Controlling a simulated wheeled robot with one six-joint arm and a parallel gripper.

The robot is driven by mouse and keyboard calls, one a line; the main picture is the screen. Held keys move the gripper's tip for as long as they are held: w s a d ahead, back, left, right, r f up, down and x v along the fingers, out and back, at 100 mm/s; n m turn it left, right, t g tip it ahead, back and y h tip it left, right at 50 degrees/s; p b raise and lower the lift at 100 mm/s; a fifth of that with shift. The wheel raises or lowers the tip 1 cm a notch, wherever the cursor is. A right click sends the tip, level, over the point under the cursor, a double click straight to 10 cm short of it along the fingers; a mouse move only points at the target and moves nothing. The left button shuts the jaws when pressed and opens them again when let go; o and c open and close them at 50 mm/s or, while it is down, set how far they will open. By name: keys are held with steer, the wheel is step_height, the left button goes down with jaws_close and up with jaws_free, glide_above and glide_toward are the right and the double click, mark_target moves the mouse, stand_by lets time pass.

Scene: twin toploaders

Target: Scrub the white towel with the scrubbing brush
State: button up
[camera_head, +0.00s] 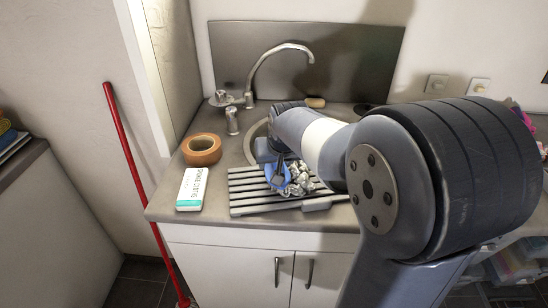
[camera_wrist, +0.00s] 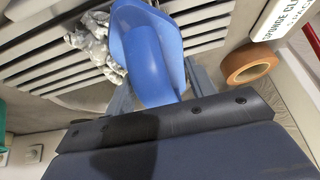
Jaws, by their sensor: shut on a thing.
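The scrubbing brush (camera_wrist: 146,50) is blue, with a curved handle, and fills the middle of the wrist view. My gripper (camera_head: 276,172) is shut on it, above the slatted drying rack. The brush also shows as a small blue shape in the head view (camera_head: 279,183). The white towel (camera_head: 300,180) is a crumpled greyish-white heap on the rack, just right of the brush. In the wrist view the towel (camera_wrist: 97,46) lies left of the brush. The brush overlaps or borders the towel; I cannot tell whether they touch. Its bristles are hidden.
The slatted rack (camera_head: 250,199) lies on the counter before the sink. A tape roll (camera_head: 202,150) and a white sponge box (camera_head: 192,189) stand to its left. A faucet (camera_head: 270,60) rises behind. A red pole (camera_head: 128,150) leans left of the counter.

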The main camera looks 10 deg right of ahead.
steer(key=shift+s+f+b, duration=0.2)
steer(key=shift+s+b, duration=0.25)
steer(key=shift+s, duration=1.55)
steer(key=shift+w+d+r+p, duration=0.1)
steer(key=shift+w+p, duration=0.25)
steer(key=shift+w, duration=0.85)
steer(key=shift+w+a+r+p, duration=0.15)
steer(key=shift+w+p, duration=0.15)
steer(key=shift+w, duration=0.9)
steer(key=shift+w+d+r+p, duration=0.15)
steer(key=shift+w+p, duration=0.2)
steer(key=shift+w, duration=0.85)
steer(key=shift+s+f+b, duration=0.2)
steer(key=shift+s+b, duration=0.3)
steer(key=shift+s, duration=1.3)
steer(key=shift+s+f+b, duration=0.2)
steer(key=shift+s+b, duration=0.3)
steer(key=shift+s, duration=1.3)
steer(key=shift+w+r+p, duration=0.2)
steer(key=shift+w+p, duration=0.3)
steer(key=shift+w, duration=1.3)
steer(key=shift+w+r+p, duration=0.15)
steer(key=shift+w+p, duration=0.3)
steer(key=shift+w, duration=1.35)
steer(key=shift+r, duration=0.1)
step_height(320, 180, up, 9)
steer(key=p, duration=0.7)
steer(key=shift+s, duration=0.1)
